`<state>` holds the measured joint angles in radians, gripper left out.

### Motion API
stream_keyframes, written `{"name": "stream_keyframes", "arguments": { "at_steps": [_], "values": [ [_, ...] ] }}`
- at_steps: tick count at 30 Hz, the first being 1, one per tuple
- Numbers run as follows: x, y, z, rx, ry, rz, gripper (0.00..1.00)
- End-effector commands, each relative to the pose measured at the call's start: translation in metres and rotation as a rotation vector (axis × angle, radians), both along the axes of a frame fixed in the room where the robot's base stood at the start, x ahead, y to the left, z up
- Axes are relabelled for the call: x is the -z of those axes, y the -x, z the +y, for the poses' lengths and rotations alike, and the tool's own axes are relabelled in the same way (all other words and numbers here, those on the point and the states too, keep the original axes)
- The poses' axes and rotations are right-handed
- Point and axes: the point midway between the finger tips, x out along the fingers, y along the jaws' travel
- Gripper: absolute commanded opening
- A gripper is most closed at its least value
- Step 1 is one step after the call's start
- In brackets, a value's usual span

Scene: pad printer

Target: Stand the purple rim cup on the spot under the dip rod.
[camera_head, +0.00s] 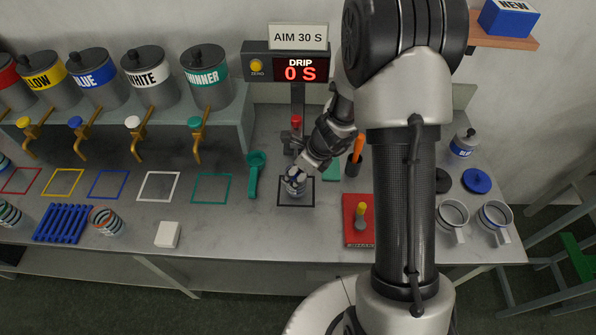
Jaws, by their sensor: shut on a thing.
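My gripper (296,177) points down and is shut on a small cup (294,189). The gripper covers much of the cup, and its rim colour is too small to tell for certain. The cup is within the dark-outlined square spot (307,202) on the bench, below the drip stand. It looks upright; I cannot tell whether its base touches the bench. The dip rod (296,122) hangs from the stand just behind my gripper, partly hidden by the arm.
A green scoop (254,175) lies left of the spot. A red block (357,228) with a yellow-topped peg is at its right front. A striped cup (107,221) and blue rack (63,223) stand far left.

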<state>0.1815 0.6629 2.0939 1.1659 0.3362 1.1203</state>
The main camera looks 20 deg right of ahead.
Motion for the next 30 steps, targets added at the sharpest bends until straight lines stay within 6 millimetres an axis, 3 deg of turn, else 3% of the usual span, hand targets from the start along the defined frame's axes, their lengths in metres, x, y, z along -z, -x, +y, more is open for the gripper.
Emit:
{"name": "stream_keyframes", "arguments": {
  "at_steps": [8, 9, 18, 30],
  "values": [
    [0.001, 0.0007, -0.0007, 0.0, -0.001, -0.001, 0.1],
    [0.001, 0.0007, -0.0007, 0.0, -0.001, -0.001, 0.53],
    [0.0011, 0.0009, -0.0006, 0.0, 0.0, 0.0, 0.73],
    [-0.0001, 0.0014, -0.001, 0.001, 0.0, 0.0, 0.74]
  ]
}}
